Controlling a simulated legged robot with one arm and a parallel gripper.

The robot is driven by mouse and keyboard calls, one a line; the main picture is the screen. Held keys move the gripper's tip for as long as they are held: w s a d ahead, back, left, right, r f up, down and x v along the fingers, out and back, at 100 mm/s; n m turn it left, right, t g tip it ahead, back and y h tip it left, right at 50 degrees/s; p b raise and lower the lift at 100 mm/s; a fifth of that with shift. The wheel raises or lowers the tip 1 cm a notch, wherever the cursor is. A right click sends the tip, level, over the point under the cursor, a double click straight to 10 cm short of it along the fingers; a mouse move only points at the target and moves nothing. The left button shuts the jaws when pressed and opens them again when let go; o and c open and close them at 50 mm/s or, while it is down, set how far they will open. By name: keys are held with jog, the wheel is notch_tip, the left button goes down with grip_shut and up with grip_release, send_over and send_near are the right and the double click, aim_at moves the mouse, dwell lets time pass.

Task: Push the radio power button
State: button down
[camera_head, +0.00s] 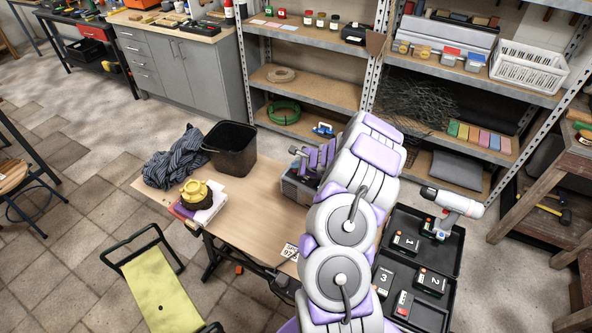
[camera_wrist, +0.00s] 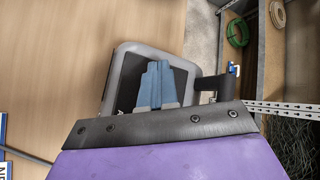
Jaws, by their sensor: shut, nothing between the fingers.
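A grey and dark boxy device (camera_head: 293,187), likely the radio, stands at the right end of the wooden table (camera_head: 250,222), partly hidden by my arm. In the wrist view it shows as a grey-framed dark shape (camera_wrist: 122,80) with a dark part sticking out on its right. My gripper (camera_head: 318,158) is at the device in the head view. In the wrist view my gripper (camera_wrist: 155,72) is shut and empty, its blue-grey fingers in front of the dark face. I cannot tell whether they touch it. I cannot make out the power button.
A black bin (camera_head: 230,150), a dark striped cloth (camera_head: 178,160) and a yellow item (camera_head: 196,192) on books are on the table's left. A black case (camera_head: 436,312) with batteries and a drill (camera_head: 452,203) is at right. Metal shelves (camera_head: 305,95) stand behind.

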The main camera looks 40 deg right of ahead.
jog(key=shift+r, duration=0.1)
jog(key=shift+r+p, duration=0.75)
jog(key=shift+r+p, duration=2)
jog(key=shift+r, duration=0.45)
